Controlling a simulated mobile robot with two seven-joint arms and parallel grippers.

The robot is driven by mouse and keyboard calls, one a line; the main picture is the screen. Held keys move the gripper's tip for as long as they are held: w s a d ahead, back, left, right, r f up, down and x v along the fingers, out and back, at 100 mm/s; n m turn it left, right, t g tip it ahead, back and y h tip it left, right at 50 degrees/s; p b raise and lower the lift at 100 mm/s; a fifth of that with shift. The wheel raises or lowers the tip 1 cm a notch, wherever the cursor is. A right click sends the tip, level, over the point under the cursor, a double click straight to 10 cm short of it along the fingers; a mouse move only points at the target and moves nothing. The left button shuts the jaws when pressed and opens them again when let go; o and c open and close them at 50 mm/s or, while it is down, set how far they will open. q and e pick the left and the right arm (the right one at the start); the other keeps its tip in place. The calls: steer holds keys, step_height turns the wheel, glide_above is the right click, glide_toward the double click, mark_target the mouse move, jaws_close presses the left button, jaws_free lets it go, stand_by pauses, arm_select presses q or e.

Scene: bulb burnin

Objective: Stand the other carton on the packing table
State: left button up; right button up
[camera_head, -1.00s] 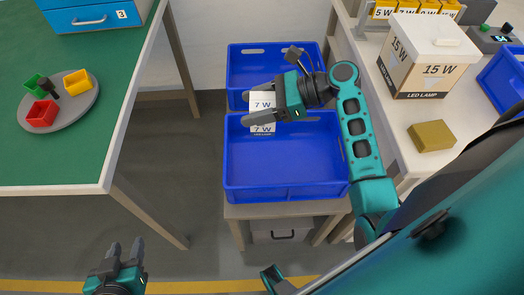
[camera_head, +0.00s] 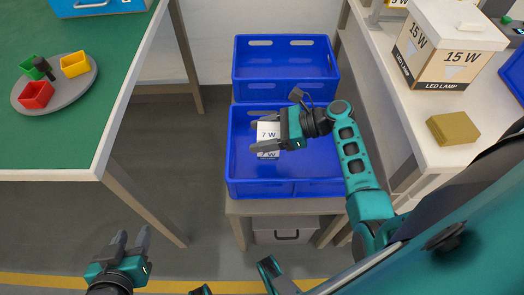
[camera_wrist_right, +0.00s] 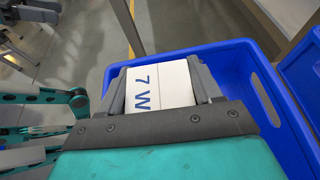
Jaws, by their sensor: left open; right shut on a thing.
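My right gripper (camera_head: 262,132) is shut on a small white carton (camera_head: 268,142) marked 7 W. In the head view the carton shows against the inside of the near blue crate (camera_head: 232,150). I cannot tell whether its lower end touches the crate floor. In the right wrist view the carton (camera_wrist_right: 160,85) sits between the two fingers, with the blue crate wall (camera_wrist_right: 262,90) beside it. My left gripper (camera_head: 131,238) is open and empty at the lower left, over the floor. A larger carton (camera_head: 452,45) marked 15 W LED LAMP stands on the white table at the right.
A second blue crate (camera_head: 285,65) stands behind the near one. The green table (camera_head: 75,140) at left bears a grey round tray (camera_head: 60,95) with small coloured bins. A mustard block (camera_head: 453,128) lies on the white table (camera_head: 420,105). The green table's near part is clear.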

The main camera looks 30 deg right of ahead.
steer(key=shift+f+b, duration=0.55)
steer(key=shift+f, duration=2.15)
steer(key=shift+f, duration=0.1)
steer(key=shift+f, duration=0.1)
steer(key=o, duration=1.1)
